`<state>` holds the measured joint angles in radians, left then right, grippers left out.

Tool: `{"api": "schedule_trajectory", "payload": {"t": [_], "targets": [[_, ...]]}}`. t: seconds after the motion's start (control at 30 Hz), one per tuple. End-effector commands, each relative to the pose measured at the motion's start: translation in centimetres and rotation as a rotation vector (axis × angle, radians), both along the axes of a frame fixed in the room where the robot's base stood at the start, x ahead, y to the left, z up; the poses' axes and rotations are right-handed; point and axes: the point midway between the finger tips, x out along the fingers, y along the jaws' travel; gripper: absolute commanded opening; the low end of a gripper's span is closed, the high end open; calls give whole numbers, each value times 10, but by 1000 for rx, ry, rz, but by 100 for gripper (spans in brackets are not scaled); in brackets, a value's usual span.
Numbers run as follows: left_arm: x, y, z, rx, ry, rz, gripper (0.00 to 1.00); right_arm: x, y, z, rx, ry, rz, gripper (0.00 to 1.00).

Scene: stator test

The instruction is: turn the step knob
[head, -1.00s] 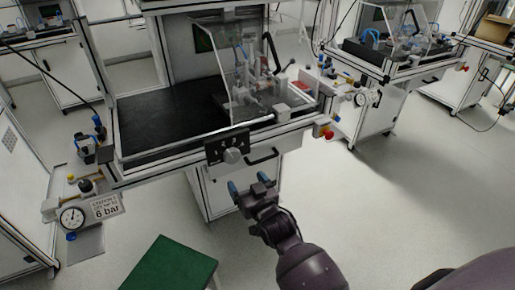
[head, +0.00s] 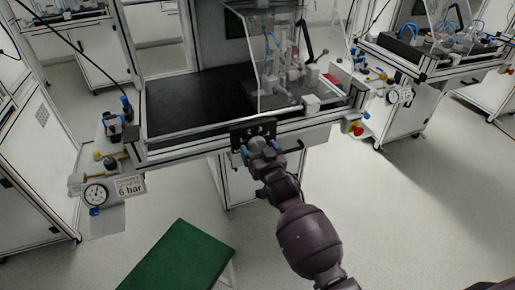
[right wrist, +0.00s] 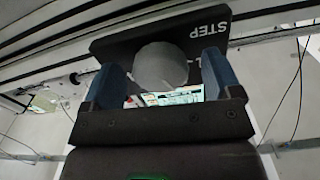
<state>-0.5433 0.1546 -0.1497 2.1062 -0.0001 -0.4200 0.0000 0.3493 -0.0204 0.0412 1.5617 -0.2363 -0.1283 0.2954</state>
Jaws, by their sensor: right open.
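The step knob (right wrist: 160,66) is a round grey knob on a black panel marked STEP (right wrist: 205,28). In the head view the knob (head: 257,143) sits on the black panel (head: 239,133) at the front edge of the workstation. My right gripper (right wrist: 160,75) is open, with one blue finger on each side of the knob. A gap shows between the knob and each finger in the right wrist view. In the head view my right gripper (head: 259,150) partly covers the knob. My left gripper is not in view.
A black-topped workstation (head: 190,105) with a clear guard (head: 275,70) stands behind the panel. A drawer handle (head: 292,147) is just right of my gripper. A pressure gauge (head: 95,194) is at left. A green-topped stool (head: 178,258) stands in front; the floor at right is clear.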

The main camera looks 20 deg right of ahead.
Motion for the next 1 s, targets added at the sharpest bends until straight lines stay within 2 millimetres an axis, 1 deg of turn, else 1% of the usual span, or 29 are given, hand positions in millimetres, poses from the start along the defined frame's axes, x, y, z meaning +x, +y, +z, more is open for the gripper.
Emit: {"api": "schedule_trajectory", "payload": {"t": [0.03,0.17,0.43,0.47,0.6,0.77,0.8,1.0], "targets": [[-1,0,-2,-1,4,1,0,4,0,-1,0,0,0,84],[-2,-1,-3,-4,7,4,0,8,0,0,-1,1,-1,84],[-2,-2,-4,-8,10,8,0,9,0,1,-1,0,-1,84],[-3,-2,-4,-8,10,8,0,9,0,1,-1,-1,-1,82],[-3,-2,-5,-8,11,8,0,9,0,0,-1,-1,0,61],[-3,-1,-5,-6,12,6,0,9,0,0,-1,0,0,37],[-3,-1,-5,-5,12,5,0,9,0,0,-1,0,0,35],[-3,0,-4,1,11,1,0,9,0,1,-19,-2,0,35]]}}
